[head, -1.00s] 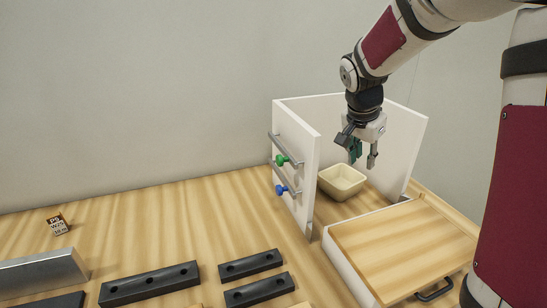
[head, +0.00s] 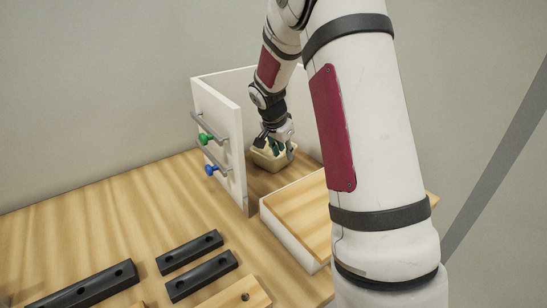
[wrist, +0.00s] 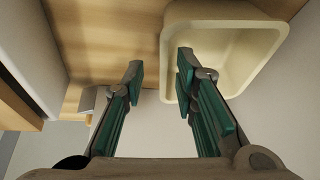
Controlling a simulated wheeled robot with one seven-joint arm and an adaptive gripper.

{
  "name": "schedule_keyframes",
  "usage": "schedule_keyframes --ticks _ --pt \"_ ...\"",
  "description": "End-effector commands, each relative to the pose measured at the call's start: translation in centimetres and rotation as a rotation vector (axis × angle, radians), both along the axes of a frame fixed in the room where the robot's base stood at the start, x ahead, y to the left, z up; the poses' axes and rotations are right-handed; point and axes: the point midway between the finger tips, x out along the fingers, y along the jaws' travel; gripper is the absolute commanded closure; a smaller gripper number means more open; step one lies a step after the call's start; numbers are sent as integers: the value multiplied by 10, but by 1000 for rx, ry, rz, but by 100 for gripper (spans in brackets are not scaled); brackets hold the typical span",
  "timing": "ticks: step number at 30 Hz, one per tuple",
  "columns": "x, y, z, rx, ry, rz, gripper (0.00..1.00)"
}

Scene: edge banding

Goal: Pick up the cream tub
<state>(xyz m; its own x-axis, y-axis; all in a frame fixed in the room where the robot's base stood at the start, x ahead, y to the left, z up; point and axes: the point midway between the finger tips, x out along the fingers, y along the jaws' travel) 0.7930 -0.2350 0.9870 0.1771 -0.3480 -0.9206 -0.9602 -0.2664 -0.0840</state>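The cream tub (head: 269,161) is an open, rounded-square tub standing on the wooden surface inside the white-walled enclosure. In the wrist view the tub (wrist: 272,60) fills the upper right. My gripper (wrist: 161,72) is open, with teal pads on its fingers. One wall of the tub lies between the fingers. The right finger is over or inside the tub's opening and the left finger is outside it. In the head view my gripper (head: 277,147) is down at the tub and partly covers it. Contact with the wall cannot be told.
A white panel (head: 222,130) with a green knob (head: 204,138) and a blue knob (head: 210,170) stands left of the tub. A wood-topped white box (head: 296,215) is in front. Several black drilled bars (head: 190,252) lie at the front left.

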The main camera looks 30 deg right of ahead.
Motion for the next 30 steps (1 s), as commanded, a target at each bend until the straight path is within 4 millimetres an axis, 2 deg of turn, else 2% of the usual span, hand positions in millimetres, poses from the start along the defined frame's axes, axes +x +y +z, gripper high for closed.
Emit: schedule_keyframes --ticks 12,30 --pt "14 -16 -43 0 2 2 73" --pt "15 -17 -47 0 1 2 73"
